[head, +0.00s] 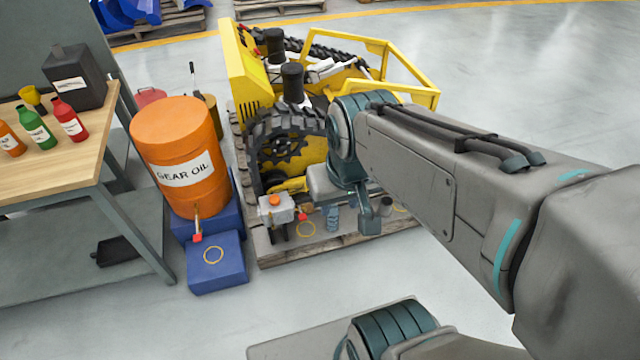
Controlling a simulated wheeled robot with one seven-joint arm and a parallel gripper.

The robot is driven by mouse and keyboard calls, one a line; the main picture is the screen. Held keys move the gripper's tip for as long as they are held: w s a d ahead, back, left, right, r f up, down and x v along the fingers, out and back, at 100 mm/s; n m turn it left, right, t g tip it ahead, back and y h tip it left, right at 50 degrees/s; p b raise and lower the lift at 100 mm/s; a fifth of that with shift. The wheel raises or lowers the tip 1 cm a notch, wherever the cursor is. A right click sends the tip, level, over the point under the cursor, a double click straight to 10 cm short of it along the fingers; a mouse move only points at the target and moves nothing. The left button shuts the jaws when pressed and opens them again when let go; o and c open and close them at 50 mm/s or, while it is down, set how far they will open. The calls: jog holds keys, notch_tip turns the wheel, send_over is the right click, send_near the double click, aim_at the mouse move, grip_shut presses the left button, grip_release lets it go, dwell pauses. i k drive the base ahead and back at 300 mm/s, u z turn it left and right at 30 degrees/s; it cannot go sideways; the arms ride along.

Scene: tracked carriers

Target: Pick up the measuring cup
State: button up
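A small bluish, see-through vessel that looks like the measuring cup (333,218) stands low at the front of the wooden pallet, beside the yellow machine. My gripper (352,214) reaches down just to its right. One dark finger shows plainly; the other is not clearly told apart from the cup. The gripper seems very close to the cup, but I cannot tell whether it touches it. The arm hides part of the area behind.
The yellow tracked carrier (246,78) rises behind my gripper. A pale tank with an orange cap (276,209) is to the left. An orange gear oil drum (178,130) stands on a blue stand (216,268). A workbench (60,168) holds bottles. Floor in front is clear.

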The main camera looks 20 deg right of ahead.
aim_at(332, 219)
jog(key=k, duration=0.3)
jog(key=z, duration=0.95)
jog(key=i, duration=0.95)
jog(key=u, duration=0.5)
jog(key=i, duration=0.7)
jog(key=u, duration=0.45)
